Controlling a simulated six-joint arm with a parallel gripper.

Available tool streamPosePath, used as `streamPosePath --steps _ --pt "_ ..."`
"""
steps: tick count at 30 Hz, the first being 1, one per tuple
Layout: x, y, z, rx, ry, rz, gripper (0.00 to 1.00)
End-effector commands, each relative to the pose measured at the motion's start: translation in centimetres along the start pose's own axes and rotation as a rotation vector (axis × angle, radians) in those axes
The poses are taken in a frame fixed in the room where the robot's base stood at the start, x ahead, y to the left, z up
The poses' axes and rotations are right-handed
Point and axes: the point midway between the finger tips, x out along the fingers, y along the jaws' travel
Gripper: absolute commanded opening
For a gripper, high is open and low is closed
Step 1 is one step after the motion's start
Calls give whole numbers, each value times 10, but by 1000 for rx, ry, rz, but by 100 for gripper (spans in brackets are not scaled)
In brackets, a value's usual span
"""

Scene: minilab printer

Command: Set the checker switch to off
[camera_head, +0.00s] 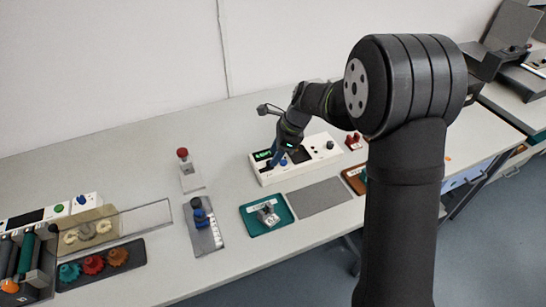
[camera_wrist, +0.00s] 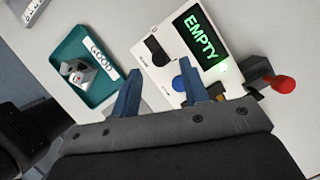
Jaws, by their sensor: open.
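The checker (camera_head: 268,177) is a white box on the bench; in the wrist view its panel (camera_wrist: 150,75) has a lit display (camera_wrist: 201,38) reading "EMPTY" in green. In the head view the gripper (camera_head: 279,158) hides part of the panel.
A teal tray (camera_wrist: 58,57) labelled "GOOD" holds a small grey part (camera_wrist: 77,74) beside the checker. A grey mat (camera_head: 320,197) lies bare in front.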

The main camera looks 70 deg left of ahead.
Motion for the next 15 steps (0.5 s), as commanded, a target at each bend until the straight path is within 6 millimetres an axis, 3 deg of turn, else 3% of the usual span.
streamPosePath --steps 6,15 --pt "22 0 0 -1 0 0 41" --pt "25 0 0 -1 0 -1 41"
